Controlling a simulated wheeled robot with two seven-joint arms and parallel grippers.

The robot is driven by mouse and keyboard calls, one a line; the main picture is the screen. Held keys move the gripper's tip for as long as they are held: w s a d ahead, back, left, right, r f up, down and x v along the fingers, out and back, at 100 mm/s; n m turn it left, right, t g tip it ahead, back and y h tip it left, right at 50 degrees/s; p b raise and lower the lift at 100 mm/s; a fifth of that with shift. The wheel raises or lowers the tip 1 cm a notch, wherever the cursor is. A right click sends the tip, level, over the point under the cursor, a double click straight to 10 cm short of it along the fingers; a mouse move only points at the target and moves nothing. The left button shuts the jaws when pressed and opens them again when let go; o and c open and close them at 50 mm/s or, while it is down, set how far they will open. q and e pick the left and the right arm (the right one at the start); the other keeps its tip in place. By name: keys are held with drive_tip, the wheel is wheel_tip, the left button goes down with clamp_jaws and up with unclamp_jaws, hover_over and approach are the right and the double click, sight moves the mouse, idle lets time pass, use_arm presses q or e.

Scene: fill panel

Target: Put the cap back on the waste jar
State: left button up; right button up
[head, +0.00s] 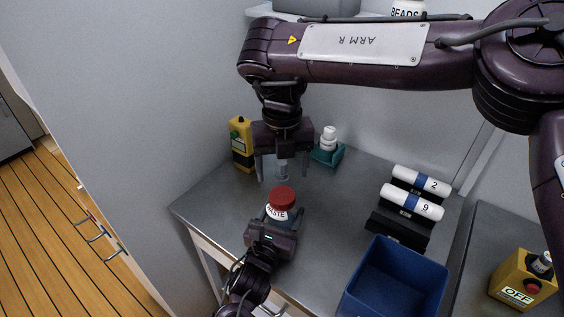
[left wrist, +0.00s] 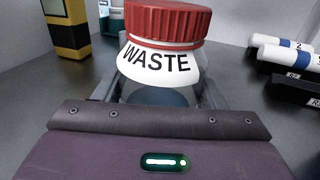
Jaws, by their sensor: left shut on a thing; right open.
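The waste jar (head: 279,212) stands on the grey metal bench, with a white label reading WASTE. Its red cap (head: 282,196) sits on top; I cannot tell how tightly. My left gripper (head: 276,226) is shut on the jar's body below the label. The left wrist view shows the jar's label (left wrist: 160,65) and the ribbed red cap (left wrist: 168,20) above the fingers. My right gripper (head: 282,176) is open, pointing down, behind and above the jar, apart from the cap. A small pale piece shows between its fingers; I cannot tell what it is.
A yellow and black device (head: 240,143) and a teal holder with a white bottle (head: 329,145) stand at the back. Black racks with white tubes (head: 412,204) and a blue bin (head: 397,280) are right. A yellow OFF box (head: 521,282) is far right.

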sight(282, 195)
wheel_tip(282, 195, down, 7)
idle(0.3)
drive_tip(key=c, duration=1)
drive_tip(key=o, duration=1.2)
drive_tip(key=shift+c, duration=0.2)
drive_tip(key=shift+r, duration=0.1)
